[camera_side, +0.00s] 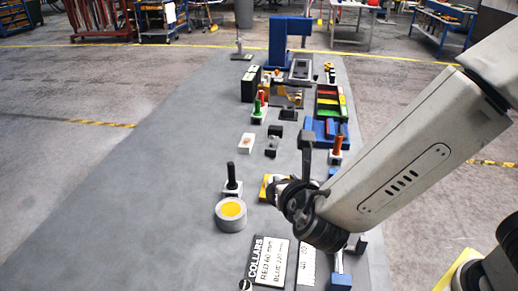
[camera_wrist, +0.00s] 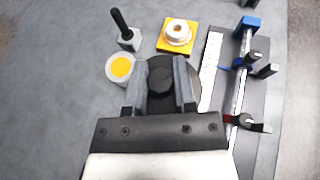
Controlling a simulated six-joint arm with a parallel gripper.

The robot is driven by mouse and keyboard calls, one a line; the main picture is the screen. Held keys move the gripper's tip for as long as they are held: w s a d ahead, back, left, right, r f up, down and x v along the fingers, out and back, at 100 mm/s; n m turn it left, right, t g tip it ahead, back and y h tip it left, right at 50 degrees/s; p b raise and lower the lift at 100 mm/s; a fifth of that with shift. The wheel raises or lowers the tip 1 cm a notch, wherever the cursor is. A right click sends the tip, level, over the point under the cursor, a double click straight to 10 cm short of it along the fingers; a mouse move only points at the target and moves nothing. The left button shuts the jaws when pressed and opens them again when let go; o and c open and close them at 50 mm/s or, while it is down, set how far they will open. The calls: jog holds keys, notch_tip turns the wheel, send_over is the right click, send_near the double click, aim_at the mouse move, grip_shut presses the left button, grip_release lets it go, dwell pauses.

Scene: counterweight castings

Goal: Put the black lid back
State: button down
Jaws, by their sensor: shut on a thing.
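My gripper (camera_wrist: 160,72) is shut on the black lid (camera_wrist: 160,82), with its grey fingers on either side of the lid's knob. Part of the dark disc shows behind the fingers. A round grey pot (camera_side: 231,222) with a yellow top face stands on the mat. It also shows in the wrist view (camera_wrist: 110,79), just left of the gripper and apart from it. In the side view my wrist is right of the pot; the fingers and lid cannot be clearly made out there.
A black peg on a grey block (camera_side: 232,188) stands behind the pot. A yellow plate with a white ring (camera_wrist: 177,35) lies beyond the gripper. A COLLARS sign (camera_side: 269,262) lies in front. Tools and coloured trays crowd the right side; the mat's left is clear.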

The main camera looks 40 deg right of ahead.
jog(key=shift+w+a+r+n+y, duration=0.15)
jog(key=shift+a+r+n+y, duration=0.1)
jog(key=shift+a+n+y, duration=0.1)
jog(key=shift+w, duration=0.15)
jog(key=shift+w+a+f, duration=0.25)
jog(key=shift+w+f, duration=0.1)
jog(key=shift+w, duration=0.2)
jog(key=w+a+f, duration=0.1)
jog(key=w+f, duration=0.1)
jog(key=w, duration=0.1)
jog(key=w+a+f, duration=0.1)
jog(key=w+f, duration=0.2)
jog(key=w, duration=0.1)
jog(key=w+a+f, duration=0.1)
jog(key=w+f, duration=0.1)
jog(key=w, duration=0.1)
jog(key=shift+w+a+f, duration=0.2)
jog(key=shift+a+f, duration=0.15)
jog(key=shift+a, duration=0.05)
jog(key=shift+w+a+f, duration=0.15)
jog(key=shift+w+f, duration=0.3)
jog(key=shift+f, duration=0.05)
jog(key=shift+f, duration=0.1)
